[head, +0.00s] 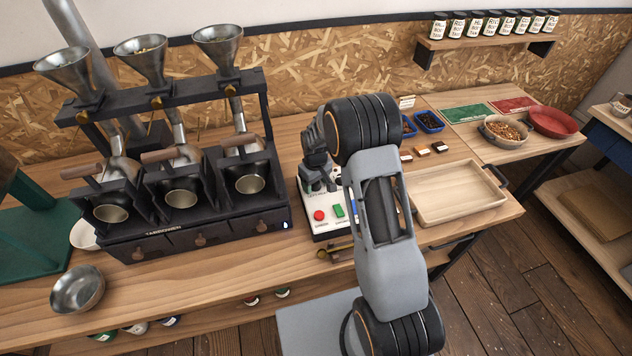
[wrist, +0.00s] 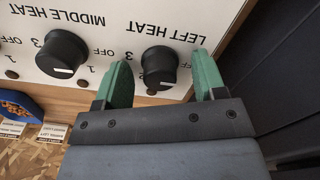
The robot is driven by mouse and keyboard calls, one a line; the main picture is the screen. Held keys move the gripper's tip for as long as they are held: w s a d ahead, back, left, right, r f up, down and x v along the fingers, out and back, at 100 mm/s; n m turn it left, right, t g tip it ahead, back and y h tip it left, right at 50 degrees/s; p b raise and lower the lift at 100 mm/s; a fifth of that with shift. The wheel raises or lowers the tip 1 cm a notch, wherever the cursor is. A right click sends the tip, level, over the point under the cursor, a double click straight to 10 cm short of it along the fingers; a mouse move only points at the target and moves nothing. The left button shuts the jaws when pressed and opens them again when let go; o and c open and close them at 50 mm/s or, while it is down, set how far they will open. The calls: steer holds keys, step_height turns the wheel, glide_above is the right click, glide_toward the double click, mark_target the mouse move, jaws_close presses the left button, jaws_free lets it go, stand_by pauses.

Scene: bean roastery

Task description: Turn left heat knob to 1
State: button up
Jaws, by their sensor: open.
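The left heat knob (wrist: 159,66) is a round black dial on a white panel (wrist: 125,20), under upside-down lettering LEFT HEAT in the wrist view. Its white mark sits on the side toward the picture's bottom. My gripper (wrist: 161,58) is open, its green fingers on either side of the knob, with apparent gaps. A 3 shows left of this knob; I see no 1 beside it, and the right finger covers part of the panel. In the head view my gripper (head: 318,178) is over the control panel (head: 325,229), and my arm hides the knobs.
The middle heat knob (wrist: 62,54) is left of my gripper, its mark also toward the bottom. The black roaster (head: 195,227) stands left of the panel in the head view. A wooden tray (head: 455,215) lies to the right. A blue bin (wrist: 18,104) is near the panel.

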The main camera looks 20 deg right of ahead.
steer(key=shift+c, duration=0.3)
steer(key=c, duration=0.9)
steer(key=shift+o, duration=0.2)
steer(key=shift+m, duration=0.3)
steer(key=shift+f+m+b, duration=0.1)
steer(key=shift+m+b, duration=0.75)
steer(key=shift+m, duration=0.05)
steer(key=m+b, duration=0.2)
steer(key=m, duration=0.1)
steer(key=shift+m, duration=0.3)
steer(key=m+b, duration=0.1)
steer(key=m, duration=0.4)
steer(key=shift+m+b, duration=0.3)
steer(key=shift+b, duration=0.1)
steer(key=shift+m, duration=0.3)
